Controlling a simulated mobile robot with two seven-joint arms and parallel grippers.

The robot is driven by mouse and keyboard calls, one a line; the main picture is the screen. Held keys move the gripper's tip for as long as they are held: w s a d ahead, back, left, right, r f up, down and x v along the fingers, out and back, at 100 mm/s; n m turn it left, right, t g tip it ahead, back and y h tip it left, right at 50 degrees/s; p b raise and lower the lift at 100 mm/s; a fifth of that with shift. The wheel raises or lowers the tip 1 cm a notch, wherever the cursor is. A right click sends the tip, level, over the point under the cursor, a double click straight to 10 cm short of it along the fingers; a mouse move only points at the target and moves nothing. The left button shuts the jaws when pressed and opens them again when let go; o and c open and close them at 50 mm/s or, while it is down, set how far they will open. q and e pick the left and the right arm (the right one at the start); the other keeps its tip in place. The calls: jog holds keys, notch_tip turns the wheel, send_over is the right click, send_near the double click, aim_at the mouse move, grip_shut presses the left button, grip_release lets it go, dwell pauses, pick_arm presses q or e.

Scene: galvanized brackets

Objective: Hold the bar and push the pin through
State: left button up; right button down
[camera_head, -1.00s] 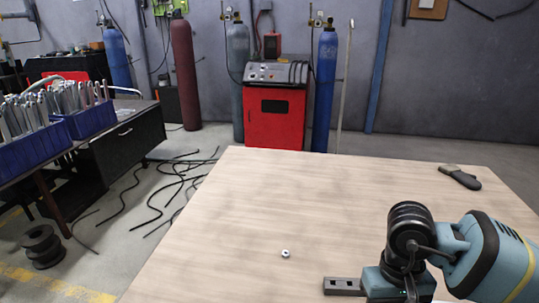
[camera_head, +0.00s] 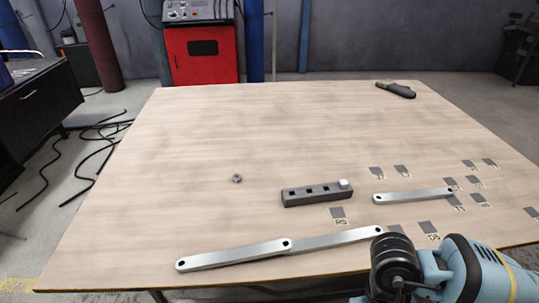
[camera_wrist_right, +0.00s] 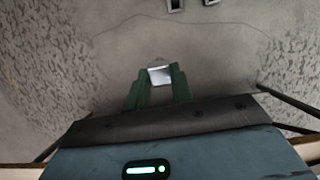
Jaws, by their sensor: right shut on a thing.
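A dark block (camera_head: 305,197) with several square holes lies mid-table, a pale square pin (camera_head: 345,184) standing at its right end. In front, a left bar (camera_head: 230,255) and a right bar (camera_head: 340,239) meet end to end, seemingly overlapping, with a dark hole at the joint. A third silver bar (camera_head: 414,196) lies to the right. My right arm enters at lower right; its fingers are hidden in the head view. In the right wrist view, my right gripper (camera_wrist_right: 159,78) is shut on a small silver pin (camera_wrist_right: 160,75). My left gripper is not in view.
A grey nut (camera_head: 237,178) lies left of the block. A dark-handled tool (camera_head: 396,90) lies at the back right. Several dark marked tags (camera_head: 338,213) are spread over the right side.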

jog(key=w+b+x, duration=0.1)
jog(key=b+x, duration=0.5)
jog(key=x, duration=0.2)
jog(key=shift+f+g, duration=0.4)
jog(key=shift+f, duration=0.2)
